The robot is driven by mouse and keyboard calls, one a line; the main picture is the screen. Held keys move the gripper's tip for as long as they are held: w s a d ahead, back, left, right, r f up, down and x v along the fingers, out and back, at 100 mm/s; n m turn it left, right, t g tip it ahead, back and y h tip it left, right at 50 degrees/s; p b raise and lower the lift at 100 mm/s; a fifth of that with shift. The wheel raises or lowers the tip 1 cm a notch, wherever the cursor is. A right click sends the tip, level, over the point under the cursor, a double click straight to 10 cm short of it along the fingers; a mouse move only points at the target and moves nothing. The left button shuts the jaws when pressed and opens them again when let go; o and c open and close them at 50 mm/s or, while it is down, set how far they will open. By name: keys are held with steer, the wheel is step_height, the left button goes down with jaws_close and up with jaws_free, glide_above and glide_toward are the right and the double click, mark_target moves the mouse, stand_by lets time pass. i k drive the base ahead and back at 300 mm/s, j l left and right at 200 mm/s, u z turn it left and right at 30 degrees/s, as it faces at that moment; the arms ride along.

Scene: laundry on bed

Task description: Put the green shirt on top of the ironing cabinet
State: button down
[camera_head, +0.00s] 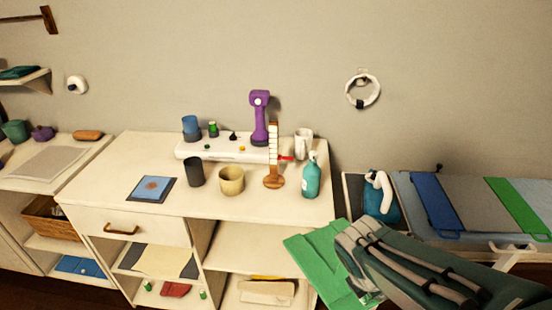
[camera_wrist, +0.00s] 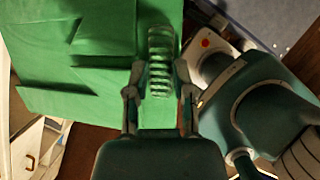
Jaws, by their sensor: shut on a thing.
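The green shirt (camera_head: 318,262) is a flat, folded-looking cloth in front of the white cabinet's right end. In the wrist view the green shirt (camera_wrist: 75,60) spreads across the upper left. My gripper (camera_head: 352,243) comes from the lower right and is shut on the shirt's edge; its fingers (camera_wrist: 160,80) show against the cloth in the wrist view. A grey-topped surface (camera_head: 475,205) at the right carries a flat blue item (camera_head: 433,205) and a flat green item (camera_head: 515,207). I cannot tell for sure which furniture is the ironing cabinet. My arm hides part of this area.
The white cabinet (camera_head: 100,190) carries a teal bottle (camera_head: 311,178), a tan cup (camera_head: 231,180), a dark cup (camera_head: 194,172), a purple device (camera_head: 259,120) and a blue book (camera_head: 152,189). A teal object with a white handle (camera_head: 381,203) stands right of it. The cabinet's front-middle top is clear.

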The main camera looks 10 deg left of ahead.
mark_target(120, 164)
steer(key=i+j+u, duration=0.1)
steer(key=j, duration=0.3)
steer(key=i+j+u, duration=0.1)
steer(key=j, duration=0.25)
steer(key=i+j+u, duration=0.1)
steer(key=j, duration=0.3)
steer(key=i+j+u, duration=0.15)
steer(key=j, duration=0.2)
steer(key=i+j, duration=0.15)
steer(key=j, duration=0.2)
steer(key=i+j, duration=0.1)
steer(key=j, duration=0.25)
steer(key=i+j, duration=0.15)
steer(key=j, duration=0.2)
steer(key=i+j, duration=0.15)
steer(key=j, duration=0.2)
steer(key=i+j, duration=0.15)
steer(key=j, duration=0.2)
steer(key=i+j, duration=0.1)
steer(key=j, duration=0.25)
